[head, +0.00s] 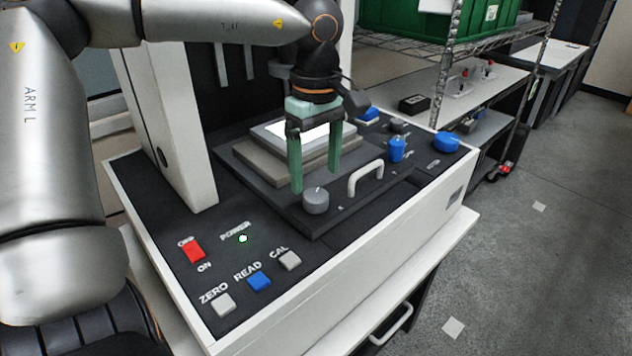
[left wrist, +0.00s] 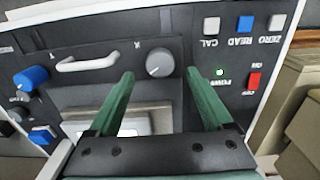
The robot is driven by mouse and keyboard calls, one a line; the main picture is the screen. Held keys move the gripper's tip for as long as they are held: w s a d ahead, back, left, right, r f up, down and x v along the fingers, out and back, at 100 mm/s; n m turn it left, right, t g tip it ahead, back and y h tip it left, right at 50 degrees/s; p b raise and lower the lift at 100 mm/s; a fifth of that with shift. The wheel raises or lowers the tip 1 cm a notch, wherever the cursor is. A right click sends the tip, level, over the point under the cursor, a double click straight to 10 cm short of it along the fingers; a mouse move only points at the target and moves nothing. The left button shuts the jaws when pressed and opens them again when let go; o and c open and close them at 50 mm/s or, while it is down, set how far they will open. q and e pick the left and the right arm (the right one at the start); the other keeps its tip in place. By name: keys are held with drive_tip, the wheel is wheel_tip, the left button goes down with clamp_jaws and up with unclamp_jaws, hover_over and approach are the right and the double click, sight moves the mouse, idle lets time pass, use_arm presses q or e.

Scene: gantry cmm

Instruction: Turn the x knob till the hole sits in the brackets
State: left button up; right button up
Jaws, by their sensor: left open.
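The grey round knob (head: 315,199) sits on the black panel, left of the white handle in the head view. In the left wrist view the grey knob (left wrist: 159,62) lies between and just beyond my fingertips, with a small mark beside it that looks like an X. My left gripper (head: 315,181) has green fingers, points down and is open and empty; its fingers (left wrist: 159,74) also show in the wrist view, apart from the knob. The bright screen (head: 290,131) behind the fingers is washed out and partly covered, so I cannot make out hole or brackets. My right gripper is not seen.
A white bar handle (head: 365,178) stands close right of the knob. Blue knobs (head: 397,149) (head: 446,141) are farther right. A red switch (head: 193,251), a lit green power light (head: 243,238) and ZERO, READ, CAL buttons are at the near left. A white column (head: 168,120) rises at left.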

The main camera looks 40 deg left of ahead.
sight(316, 194)
use_arm(q)
wheel_tip(316, 194, up, 8)
drive_tip(key=p, duration=0.1)
idle(0.5)
